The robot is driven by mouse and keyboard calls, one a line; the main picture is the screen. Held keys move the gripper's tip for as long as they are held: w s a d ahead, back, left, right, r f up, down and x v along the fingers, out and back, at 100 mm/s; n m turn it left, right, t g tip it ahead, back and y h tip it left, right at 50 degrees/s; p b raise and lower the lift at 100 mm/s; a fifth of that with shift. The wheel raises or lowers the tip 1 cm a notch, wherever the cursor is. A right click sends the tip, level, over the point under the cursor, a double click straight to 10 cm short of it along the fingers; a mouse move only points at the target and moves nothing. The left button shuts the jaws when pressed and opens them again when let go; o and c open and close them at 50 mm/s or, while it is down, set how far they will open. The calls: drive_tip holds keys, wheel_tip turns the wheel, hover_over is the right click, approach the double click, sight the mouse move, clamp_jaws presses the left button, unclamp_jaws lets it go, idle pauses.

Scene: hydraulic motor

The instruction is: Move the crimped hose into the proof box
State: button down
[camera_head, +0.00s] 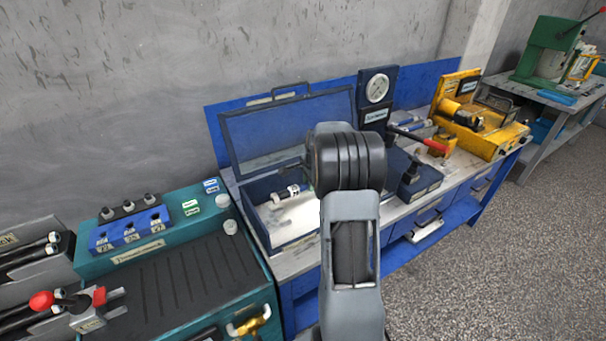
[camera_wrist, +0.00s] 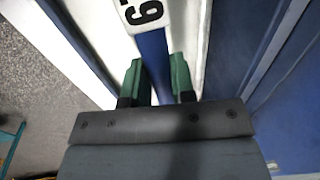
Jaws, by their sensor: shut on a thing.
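The crimped hose shows in the wrist view as a blue length (camera_wrist: 153,48) with a white band marked with dark characters. My gripper (camera_wrist: 157,80) is shut on it, one green fingertip on each side. My arm hides the gripper and the box's right part in the head view. I cannot tell whether the hose touches the box floor.
A pressure gauge panel (camera_head: 377,90) and a lever pump (camera_head: 412,180) stand right of the box. A yellow machine (camera_head: 480,120) is further right. A teal bench unit (camera_head: 160,270) with a blue block (camera_head: 130,230) is at left. The floor at right is clear.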

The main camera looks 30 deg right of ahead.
sight(309, 207)
drive_tip(key=shift+w+d+f, duration=0.1)
drive_tip(key=shift+w+f, duration=0.05)
drive_tip(key=shift+f, duration=0.05)
drive_tip(key=shift+f+b, duration=0.5)
drive_tip(key=shift+b, duration=0.05)
drive_tip(key=shift+f+b, duration=2.4)
drive_tip(key=shift+f, duration=1.05)
drive_tip(key=shift+f+b, duration=0.4)
drive_tip(key=shift+f, duration=0.3)
drive_tip(key=c, duration=0.9)
unclamp_jaws()
drive_tip(key=s+r, duration=0.1)
drive_tip(key=r, duration=0.3)
drive_tip(key=s+r, duration=0.1)
drive_tip(key=r, duration=0.8)
drive_tip(key=shift+s+a+r+p, duration=0.2)
drive_tip(key=shift+s+r+p, duration=0.1)
drive_tip(key=shift+s+r, duration=0.1)
drive_tip(key=shift+f, duration=0.1)
